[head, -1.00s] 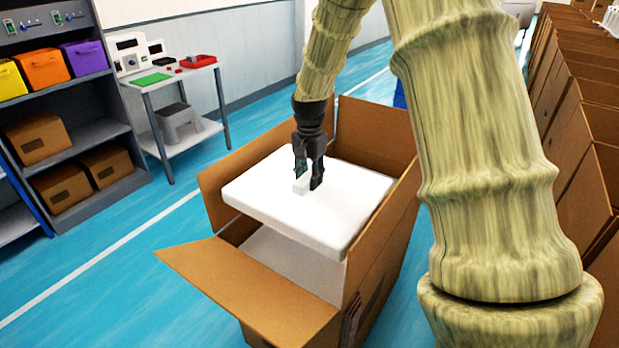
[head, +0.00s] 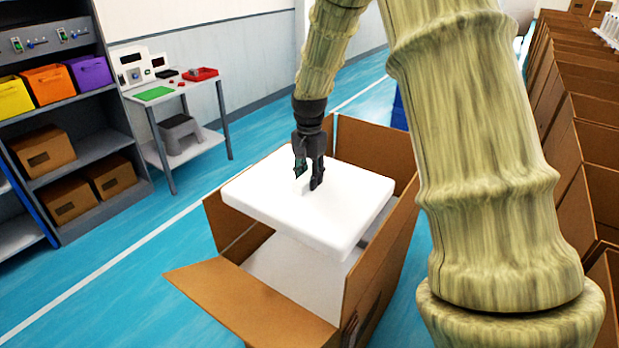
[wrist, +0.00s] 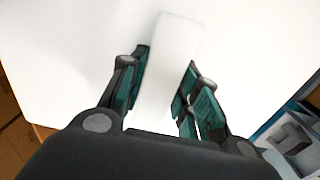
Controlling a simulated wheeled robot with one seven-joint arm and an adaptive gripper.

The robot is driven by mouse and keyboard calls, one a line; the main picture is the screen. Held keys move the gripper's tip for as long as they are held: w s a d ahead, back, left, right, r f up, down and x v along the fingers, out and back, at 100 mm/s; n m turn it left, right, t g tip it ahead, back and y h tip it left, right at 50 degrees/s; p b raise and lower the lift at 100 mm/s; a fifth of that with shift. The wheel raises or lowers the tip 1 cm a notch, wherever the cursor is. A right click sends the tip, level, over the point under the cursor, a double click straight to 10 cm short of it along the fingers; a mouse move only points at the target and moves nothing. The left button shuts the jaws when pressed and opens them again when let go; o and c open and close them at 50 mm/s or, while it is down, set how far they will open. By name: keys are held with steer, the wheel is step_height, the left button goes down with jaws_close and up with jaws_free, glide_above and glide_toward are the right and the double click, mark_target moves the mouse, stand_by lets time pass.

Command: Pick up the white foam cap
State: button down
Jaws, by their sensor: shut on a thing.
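The white foam cap (head: 335,215) is a thick flat slab with a raised handle in its middle. In the head view it is at the top of an open cardboard box (head: 250,300), with a gap below its near edge. My gripper (head: 308,182) is above the middle of the cap and shut on its handle. In the wrist view the two green-padded fingers (wrist: 160,95) stand on either side of the white handle, and the cap (wrist: 70,50) fills most of the picture. The far underside of the cap is hidden.
White material (head: 290,275) shows inside the box below the cap. The box flaps stand open. A row of cardboard boxes (head: 590,150) lines the right. A shelf (head: 85,150) and a small table (head: 165,90) stand at the left. Blue floor lies between.

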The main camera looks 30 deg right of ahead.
steer(key=shift+r+p, duration=1.7)
steer(key=shift+r, duration=0.75)
